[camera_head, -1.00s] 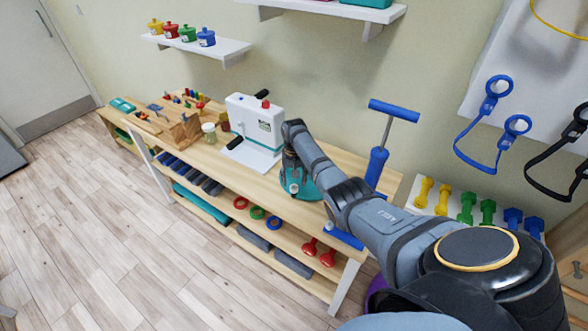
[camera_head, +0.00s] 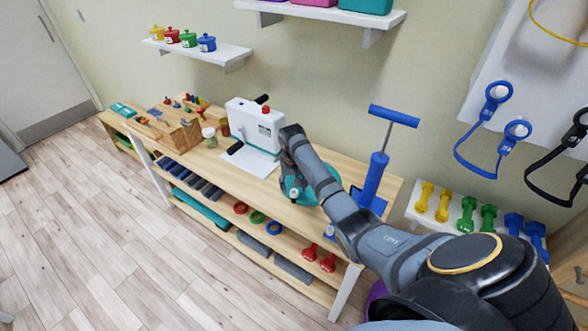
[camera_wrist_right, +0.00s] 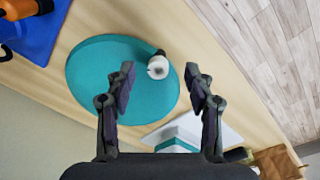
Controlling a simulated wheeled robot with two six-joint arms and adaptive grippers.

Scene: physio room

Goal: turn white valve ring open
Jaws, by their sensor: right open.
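The white valve ring (camera_wrist_right: 158,68) sits on a short dark stem at the edge of a round teal cushion (camera_wrist_right: 115,75). In the head view the cushion (camera_head: 312,198) lies on the wooden bench top, partly covered by my right arm. The small white ring (camera_head: 294,194) shows just below my right gripper (camera_head: 291,178). In the wrist view my right gripper (camera_wrist_right: 159,85) is open, with its two fingers apart. The ring appears between and slightly beyond the fingertips, with nothing held. My left gripper is out of view.
A white device (camera_head: 255,124) with a red knob stands left of the cushion. A blue hand pump (camera_head: 374,178) stands to its right, near my forearm. A jar (camera_head: 209,137) and a wooden pegboard stand farther left. Dumbbells (camera_head: 310,251) and coloured rings lie on the lower shelf.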

